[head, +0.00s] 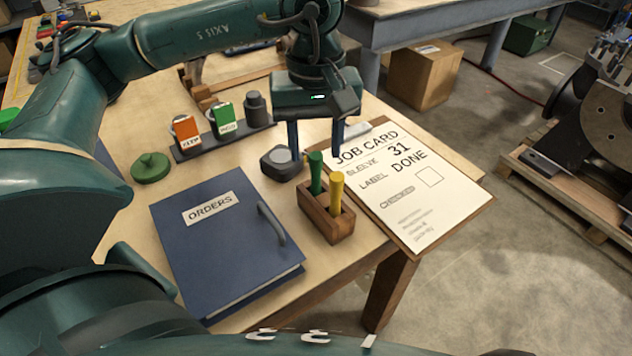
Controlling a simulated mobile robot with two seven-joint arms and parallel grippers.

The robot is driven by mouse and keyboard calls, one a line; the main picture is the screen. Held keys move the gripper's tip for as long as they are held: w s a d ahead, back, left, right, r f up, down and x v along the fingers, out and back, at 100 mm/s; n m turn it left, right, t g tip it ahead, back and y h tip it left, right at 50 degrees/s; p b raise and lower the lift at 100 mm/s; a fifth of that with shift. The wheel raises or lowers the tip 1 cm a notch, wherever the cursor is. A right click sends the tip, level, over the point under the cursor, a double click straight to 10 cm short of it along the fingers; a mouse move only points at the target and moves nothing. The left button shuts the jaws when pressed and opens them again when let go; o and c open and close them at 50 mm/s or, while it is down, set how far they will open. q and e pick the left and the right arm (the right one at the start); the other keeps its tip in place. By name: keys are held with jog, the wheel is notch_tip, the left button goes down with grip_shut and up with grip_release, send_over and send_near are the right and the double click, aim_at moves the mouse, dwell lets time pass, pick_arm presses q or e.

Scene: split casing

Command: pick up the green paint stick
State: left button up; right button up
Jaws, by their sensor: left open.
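The green paint stick (316,176) stands upright in a small wooden block holder (318,222) near the table's front right edge. A yellow stick (337,190) stands in the same block, just to its right. My left gripper (316,155) points down with its two fingers apart. In the picture its fingertips lie on either side of the green stick's top, at or slightly above it. I cannot tell the exact height gap, and nothing is held. My right gripper is not in view.
A clipboard with a job card (420,195) lies right of the block. A blue orders binder (225,245) lies left. A dark round-topped item (282,163) sits behind the block. A green knobbed disc (151,167) and a rack (225,138) stand farther back.

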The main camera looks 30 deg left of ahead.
aim_at(316, 155)
pick_arm(q)
jog(key=shift+s+d+f+p, duration=0.1)
jog(key=shift+f+p, duration=0.1)
jog(key=shift+f, duration=1)
jog(key=shift+s+f+p, duration=0.1)
jog(key=shift+f+p, duration=0.05)
jog(key=shift+f, duration=1)
grip_shut()
